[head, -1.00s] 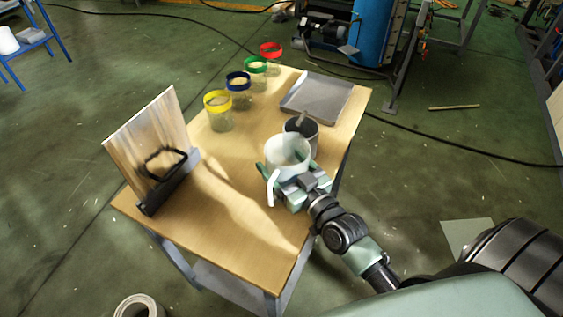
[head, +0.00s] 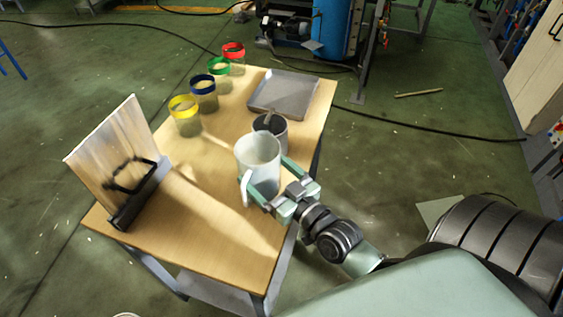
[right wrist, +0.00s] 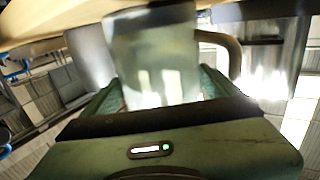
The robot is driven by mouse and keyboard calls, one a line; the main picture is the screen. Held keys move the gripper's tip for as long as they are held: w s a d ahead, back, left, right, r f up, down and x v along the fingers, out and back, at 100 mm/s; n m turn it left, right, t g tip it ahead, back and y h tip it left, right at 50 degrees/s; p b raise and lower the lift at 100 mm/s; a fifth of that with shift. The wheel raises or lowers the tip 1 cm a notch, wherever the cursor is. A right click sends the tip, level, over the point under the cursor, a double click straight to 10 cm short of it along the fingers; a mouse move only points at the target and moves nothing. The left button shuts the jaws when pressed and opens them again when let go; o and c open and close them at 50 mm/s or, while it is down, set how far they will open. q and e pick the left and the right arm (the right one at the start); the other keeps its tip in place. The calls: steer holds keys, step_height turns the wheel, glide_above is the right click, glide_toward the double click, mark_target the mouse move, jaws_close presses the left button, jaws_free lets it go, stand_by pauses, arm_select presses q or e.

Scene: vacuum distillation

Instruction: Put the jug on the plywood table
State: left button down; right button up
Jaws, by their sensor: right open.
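The white jug (head: 258,165) appears to stand upright on the plywood table (head: 215,235), near its right edge. Its handle faces the front left in the head view. My right gripper (head: 264,170) is open, with one finger on either side of the jug. In the right wrist view the jug (right wrist: 155,62) fills the space between the fingers, with its handle to the right. That view is upside down, with the tabletop above. I cannot tell whether a finger touches the jug. My left gripper is not in view.
A dark grey cup (head: 281,136) stands right behind the jug. A grey tray (head: 285,94) lies at the table's back right. Several jars with coloured rims, such as the yellow one (head: 186,122), line the back left. A board in a black stand (head: 140,195) occupies the left.

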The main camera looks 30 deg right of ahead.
steer(key=s, duration=0.5)
steer(key=s+d, duration=0.1)
steer(key=s, duration=0.1)
steer(key=shift+s+b, duration=0.15)
steer(key=shift+b, duration=0.25)
